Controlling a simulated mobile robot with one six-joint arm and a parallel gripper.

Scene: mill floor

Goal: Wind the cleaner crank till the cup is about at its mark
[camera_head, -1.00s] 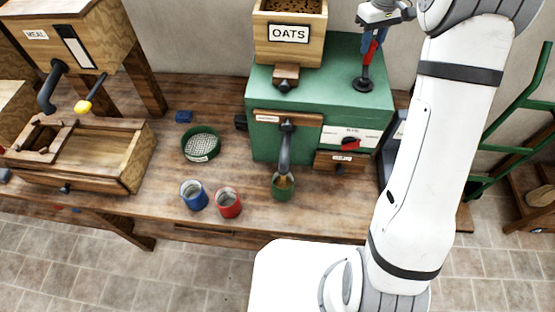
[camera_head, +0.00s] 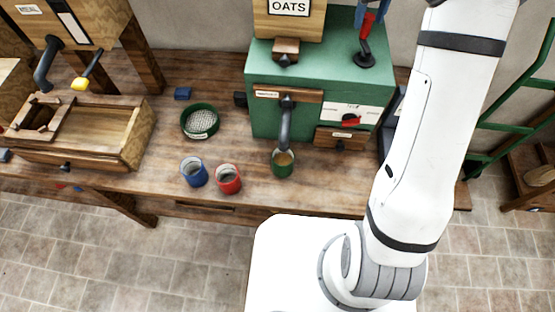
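The green cleaner (camera_head: 310,60) stands on the bench with an oats hopper on top. Its crank (camera_head: 366,45) rises from a black foot on the cleaner's top right, with a red part above. My gripper (camera_head: 372,12) is at the top edge, mostly cut off. Its blue fingers appear closed around the crank's red part. The green cup (camera_head: 283,169) stands upright under the dark spout (camera_head: 285,128) at the cleaner's front. Tan grain shows inside the cup. Its mark cannot be made out.
A blue cup (camera_head: 194,172) and a red cup (camera_head: 228,180) stand left of the green cup. A green sieve (camera_head: 199,121) and small blue block (camera_head: 182,93) lie behind them. A meal bin (camera_head: 95,30) and wooden trough (camera_head: 125,145) are left. A green trolley (camera_head: 525,100) stands right.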

